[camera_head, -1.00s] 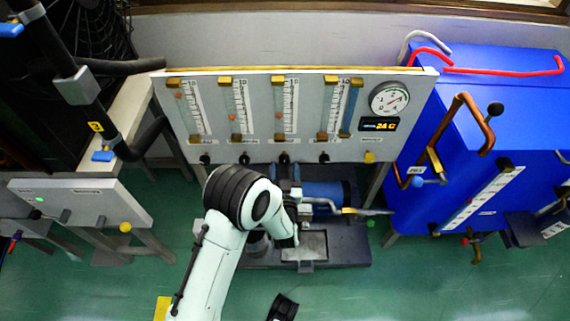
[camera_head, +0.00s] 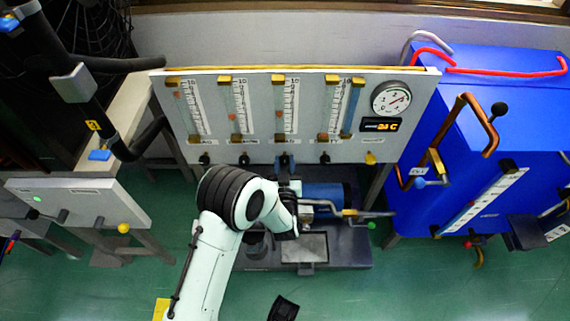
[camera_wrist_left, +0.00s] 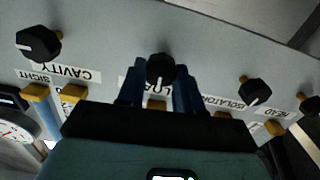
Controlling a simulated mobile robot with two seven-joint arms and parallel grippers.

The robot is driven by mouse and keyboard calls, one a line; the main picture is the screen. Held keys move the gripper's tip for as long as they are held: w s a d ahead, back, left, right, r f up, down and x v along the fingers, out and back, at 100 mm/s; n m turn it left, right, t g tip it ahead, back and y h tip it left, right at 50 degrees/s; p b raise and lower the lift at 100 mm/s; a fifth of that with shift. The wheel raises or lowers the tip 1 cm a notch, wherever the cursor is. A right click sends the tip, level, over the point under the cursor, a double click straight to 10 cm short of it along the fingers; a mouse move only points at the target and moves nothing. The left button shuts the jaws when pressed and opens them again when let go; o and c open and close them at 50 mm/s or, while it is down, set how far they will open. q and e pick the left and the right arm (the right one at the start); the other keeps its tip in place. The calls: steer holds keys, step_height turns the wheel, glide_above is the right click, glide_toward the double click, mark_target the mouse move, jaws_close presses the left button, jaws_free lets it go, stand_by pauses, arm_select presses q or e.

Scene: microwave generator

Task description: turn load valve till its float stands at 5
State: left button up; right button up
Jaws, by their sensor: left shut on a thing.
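The load valve (camera_wrist_left: 160,70) is a black knob with a white pointer line, and its label is partly hidden. The blue fingers of my left gripper (camera_wrist_left: 158,88) are shut on it, one on each side. In the head view my left gripper (camera_head: 285,167) reaches up to the third knob on the grey panel, largely hiding it. Above it stands the load flowmeter (camera_head: 288,103), a clear tube with a scale marked 10 at the top. Its small reddish float (camera_head: 280,114) stands a little below mid-height; the exact number is too small to read.
The isolator knob (camera_wrist_left: 255,91) and cavity knob (camera_wrist_left: 38,42) flank the load valve. A pressure gauge (camera_head: 391,99) and a yellow knob (camera_head: 370,158) are on the panel's right. A pump unit (camera_head: 325,197) stands below, and a blue cabinet (camera_head: 500,130) at right.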

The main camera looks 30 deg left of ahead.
steer(key=shift+s+f, duration=0.1)
arm_select(q)
steer(key=o, duration=1)
steer(key=shift+o, duration=0.2)
steer(key=p+v, duration=0.2)
steer(key=v, duration=1.1)
steer(key=shift+s+d, duration=0.15)
arm_select(e)
steer(key=shift+w+a+r+t, duration=0.2)
steer(key=shift+w+r, duration=0.25)
steer(key=shift+r, duration=0.35)
steer(key=shift+w+a+r+t, duration=0.1)
steer(key=shift+w+a+r, duration=0.15)
steer(key=shift+w+r, duration=0.4)
arm_select(q)
steer(key=shift+f, duration=0.1)
arm_select(e)
steer(key=shift+s+r, duration=0.15)
steer(key=shift+s, duration=0.05)
